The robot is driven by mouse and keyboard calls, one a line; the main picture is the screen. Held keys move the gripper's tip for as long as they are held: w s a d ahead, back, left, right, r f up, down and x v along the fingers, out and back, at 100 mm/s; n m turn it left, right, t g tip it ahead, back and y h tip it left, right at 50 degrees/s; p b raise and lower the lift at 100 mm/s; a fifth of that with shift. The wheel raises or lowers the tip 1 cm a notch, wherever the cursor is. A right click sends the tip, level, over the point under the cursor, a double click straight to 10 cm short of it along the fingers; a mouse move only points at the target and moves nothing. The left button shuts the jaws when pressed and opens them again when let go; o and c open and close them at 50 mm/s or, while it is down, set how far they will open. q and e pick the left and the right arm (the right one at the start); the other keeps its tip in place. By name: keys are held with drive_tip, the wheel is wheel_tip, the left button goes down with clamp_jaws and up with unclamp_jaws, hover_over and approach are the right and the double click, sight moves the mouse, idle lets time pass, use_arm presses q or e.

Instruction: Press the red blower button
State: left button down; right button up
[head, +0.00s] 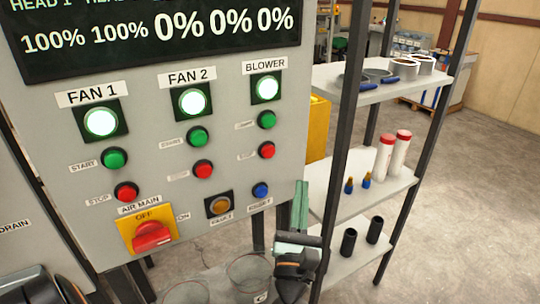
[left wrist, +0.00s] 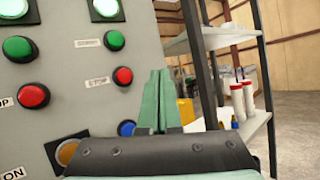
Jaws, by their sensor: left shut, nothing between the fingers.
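The red blower button (head: 266,150) is in the right column of the grey control panel, under the green blower start button (head: 267,119) and the lit blower lamp (head: 267,88). It also shows in the left wrist view (left wrist: 123,76), left of my fingers. My left gripper (head: 302,184) is shut and empty, its green fingers pointing up near the panel's lower right edge. In the head view its tips are to the right of and below the red button, and do not cover it. In the left wrist view, the closed fingertips (left wrist: 158,72) stand apart from the button. My right gripper is not in view.
A blue button (head: 261,190) and an amber button (head: 218,206) sit below. Fan 1 and Fan 2 have their own red buttons (head: 126,191), (head: 204,168). A red air main switch (head: 151,236) is lower left. A shelf rack (head: 352,195) with tubes stands close right.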

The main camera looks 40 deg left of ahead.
use_arm(q)
drive_tip(key=shift+s+r+m+y, duration=0.2)
drive_tip(key=shift+r+m+y, duration=0.1)
drive_tip(key=shift+r, duration=0.5)
approach(274, 149)
drive_tip(key=shift+d+r+x, duration=0.1)
drive_tip(key=shift+d+x, duration=0.1)
drive_tip(key=shift+x, duration=0.7)
drive_tip(key=shift+d+r+x, duration=0.1)
drive_tip(key=shift+d+x, duration=0.05)
drive_tip(key=shift+x, duration=0.75)
drive_tip(key=shift+d+r+x, duration=0.1)
drive_tip(key=shift+d+x, duration=0.1)
drive_tip(key=shift+x, duration=0.7)
drive_tip(key=shift+w, duration=0.15)
drive_tip(key=shift+w+a, duration=0.15)
drive_tip(key=shift+a, duration=0.2)
drive_tip(key=shift+w+a, duration=0.2)
drive_tip(key=shift+a, duration=0.3)
idle(0.4)
drive_tip(key=shift+s+d+f, duration=0.1)
drive_tip(key=shift+s+d, duration=0.05)
drive_tip(key=shift+d, duration=0.3)
drive_tip(key=shift+s+d, duration=0.2)
drive_tip(key=shift+d, duration=0.2)
